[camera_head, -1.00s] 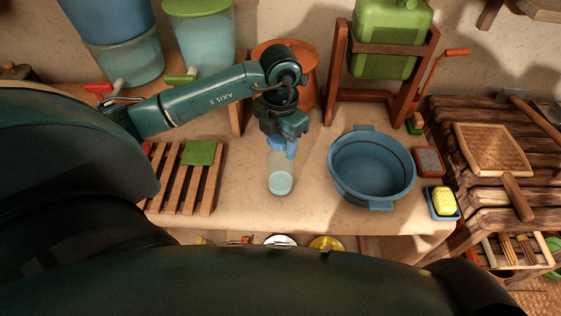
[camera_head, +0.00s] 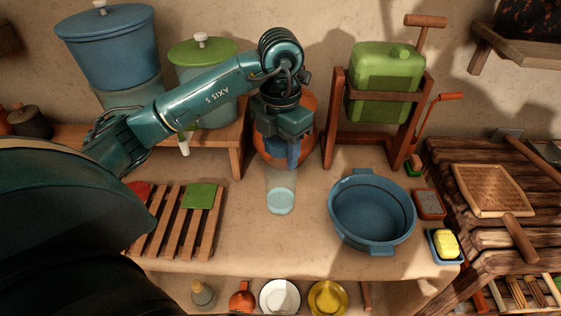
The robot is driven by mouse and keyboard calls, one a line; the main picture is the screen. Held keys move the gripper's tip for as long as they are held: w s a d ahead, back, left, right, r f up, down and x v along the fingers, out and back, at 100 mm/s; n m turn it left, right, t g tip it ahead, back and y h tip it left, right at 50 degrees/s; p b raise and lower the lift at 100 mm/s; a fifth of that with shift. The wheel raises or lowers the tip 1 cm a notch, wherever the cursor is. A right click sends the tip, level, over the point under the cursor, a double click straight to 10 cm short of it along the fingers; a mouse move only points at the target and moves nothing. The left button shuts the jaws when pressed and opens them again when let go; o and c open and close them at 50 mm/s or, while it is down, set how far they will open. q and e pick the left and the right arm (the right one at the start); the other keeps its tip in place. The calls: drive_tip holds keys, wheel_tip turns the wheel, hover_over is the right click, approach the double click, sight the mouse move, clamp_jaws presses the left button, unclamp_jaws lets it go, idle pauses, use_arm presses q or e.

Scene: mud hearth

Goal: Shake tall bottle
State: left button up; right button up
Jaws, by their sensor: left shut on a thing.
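The tall bottle (camera_head: 281,188) is clear, with pale blue-white contents at its lower end. It hangs roughly upright over the sandy counter, left of the blue basin. My left gripper (camera_head: 282,152) comes down from above and is shut on the bottle's top part, which the fingers mostly hide. I cannot tell exactly how far the bottle's base is above the counter. My right gripper does not show.
A blue two-handled basin (camera_head: 372,212) stands right of the bottle. A wooden slatted rack (camera_head: 172,224) with a green cloth (camera_head: 200,196) lies to the left. A yellow sponge (camera_head: 445,243) sits in a blue dish. A green jerrycan (camera_head: 385,84) hangs in a wooden stand behind.

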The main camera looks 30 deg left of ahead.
use_arm(q)
wheel_tip(320, 180, up, 8)
drive_tip(key=p, duration=0.5)
drive_tip(key=shift+r, duration=0.3)
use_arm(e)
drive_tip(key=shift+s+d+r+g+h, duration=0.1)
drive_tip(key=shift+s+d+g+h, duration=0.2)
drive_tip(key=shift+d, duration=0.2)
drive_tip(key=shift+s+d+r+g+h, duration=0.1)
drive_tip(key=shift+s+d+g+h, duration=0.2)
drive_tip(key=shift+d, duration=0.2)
use_arm(q)
drive_tip(key=y, duration=0.3)
drive_tip(key=shift+w+r+y, duration=0.1)
drive_tip(key=shift+y, duration=0.2)
drive_tip(key=y, duration=0.4)
